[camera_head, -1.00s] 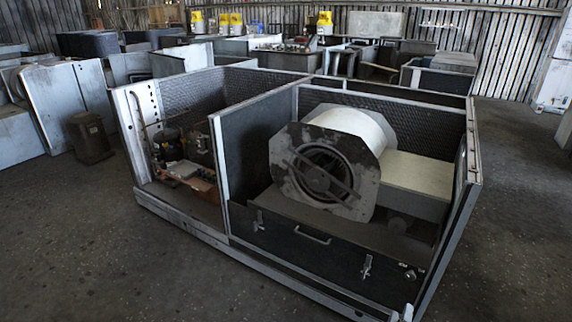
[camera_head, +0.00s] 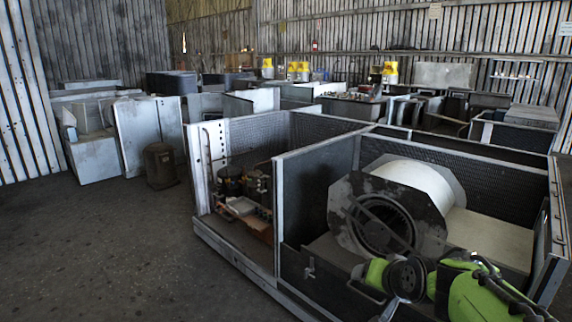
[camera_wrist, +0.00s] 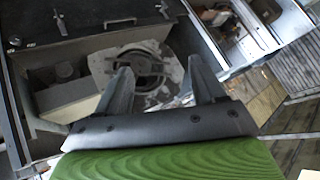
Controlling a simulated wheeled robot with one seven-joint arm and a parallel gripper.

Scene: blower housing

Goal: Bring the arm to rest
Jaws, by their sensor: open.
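My arm (camera_head: 470,290), green and black, shows at the lower right of the head view, in front of the blower housing (camera_head: 290,160). My gripper (camera_wrist: 161,66) shows in the wrist view with two grey fingers spread apart and nothing between them. Beyond the fingers is the round blower (camera_wrist: 140,68) with its dark crossbar, sitting inside the open housing; the fingers look apart from it. In the head view the blower (camera_head: 385,225) has a pale drum and a grey octagonal plate, with my arm covering the housing's front lower right.
The housing's left compartment (camera_head: 240,205) holds compressor-like parts. A dark bin (camera_head: 160,166) and grey metal panels (camera_head: 150,130) stand at the left. More metal cabinets and several yellow-topped items fill the back. The floor (camera_head: 100,250) at the front left is clear.

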